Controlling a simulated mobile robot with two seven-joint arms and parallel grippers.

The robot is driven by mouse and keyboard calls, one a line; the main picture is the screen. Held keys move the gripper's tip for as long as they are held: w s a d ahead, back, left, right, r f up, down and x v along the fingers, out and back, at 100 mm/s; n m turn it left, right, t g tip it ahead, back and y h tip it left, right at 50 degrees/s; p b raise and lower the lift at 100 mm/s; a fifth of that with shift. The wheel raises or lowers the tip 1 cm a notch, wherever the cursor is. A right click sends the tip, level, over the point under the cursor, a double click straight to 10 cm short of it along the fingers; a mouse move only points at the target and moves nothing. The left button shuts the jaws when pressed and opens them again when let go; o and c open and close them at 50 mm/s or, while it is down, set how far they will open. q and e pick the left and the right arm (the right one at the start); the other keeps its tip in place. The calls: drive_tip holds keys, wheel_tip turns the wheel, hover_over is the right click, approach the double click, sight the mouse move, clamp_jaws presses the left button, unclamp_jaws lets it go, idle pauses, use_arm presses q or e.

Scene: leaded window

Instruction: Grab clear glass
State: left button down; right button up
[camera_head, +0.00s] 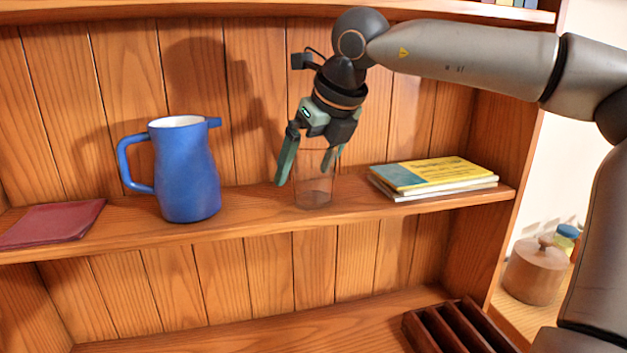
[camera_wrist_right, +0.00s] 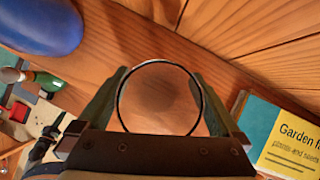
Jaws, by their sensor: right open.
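The clear glass (camera_head: 314,192) stands upright on the wooden shelf (camera_head: 258,208), between the blue jug and the books. In the right wrist view its round rim (camera_wrist_right: 160,64) shows from above, between the two fingers. My right gripper (camera_head: 308,172) points down over the glass with its fingers apart, one on each side of the upper part. In the right wrist view the right gripper (camera_wrist_right: 160,105) is open, and I cannot tell whether either finger touches the glass. My left gripper is not in view.
A blue jug (camera_head: 186,172) stands left of the glass, and it also shows in the right wrist view (camera_wrist_right: 40,22). Stacked books (camera_head: 436,176) lie to the right. A dark red book (camera_head: 50,224) lies far left. A slotted dark rack (camera_head: 455,328) sits below.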

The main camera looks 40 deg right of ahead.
drive_tip(key=shift+c, duration=0.2)
drive_tip(key=shift+r, duration=0.1)
drive_tip(key=c, duration=1.3)
